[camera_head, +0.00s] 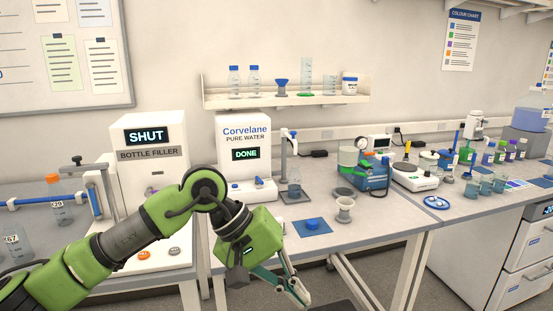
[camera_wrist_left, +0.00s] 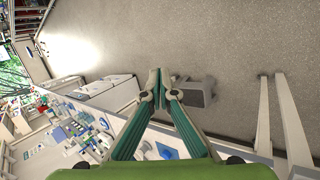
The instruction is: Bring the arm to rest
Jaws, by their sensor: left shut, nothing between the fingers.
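My left arm comes in from the left in the head view, green with dark joints. My left gripper (camera_head: 300,294) points down in front of the bench's front edge, below the bench top. It is shut and holds nothing. In the left wrist view the fingertips of the left gripper (camera_wrist_left: 160,88) meet over the grey floor (camera_wrist_left: 210,35). My right gripper is not in view.
The bottle filler (camera_head: 150,160) reads SHUT and the pure water dispenser (camera_head: 243,150) reads DONE. A blue mat (camera_head: 312,227) and a beige cup (camera_head: 345,210) are near the bench's front edge. Drawers (camera_head: 520,250) stand at right.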

